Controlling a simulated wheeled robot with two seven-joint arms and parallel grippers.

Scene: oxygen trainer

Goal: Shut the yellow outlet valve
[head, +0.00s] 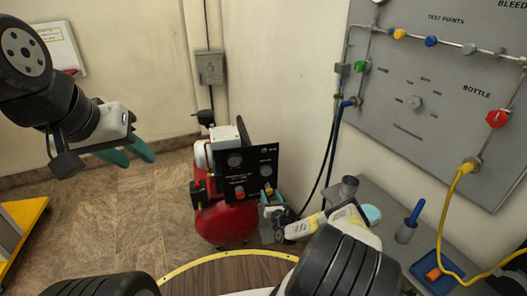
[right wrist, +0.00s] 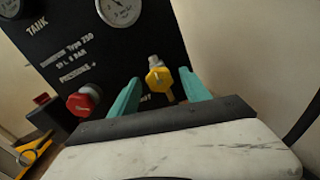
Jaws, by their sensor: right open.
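The yellow outlet valve (right wrist: 158,78) is a small yellow handle on a metal stem, on the black panel (right wrist: 100,50) of the red tank unit. In the right wrist view it sits between the two teal fingertips of my right gripper (right wrist: 163,92), which is open, with a gap on each side. In the head view my right gripper (head: 272,206) is at the lower right of the panel, and the yellow valve (head: 269,190) is small there. My left gripper (head: 130,158) hangs empty at the upper left, its teal fingers apart.
A red knob (right wrist: 84,100) is left of the yellow valve on the same panel, below gauges. The red tank (head: 225,222) stands on the tiled floor. A grey wall board (head: 440,90) with coloured valves and a side table (head: 385,195) are at the right.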

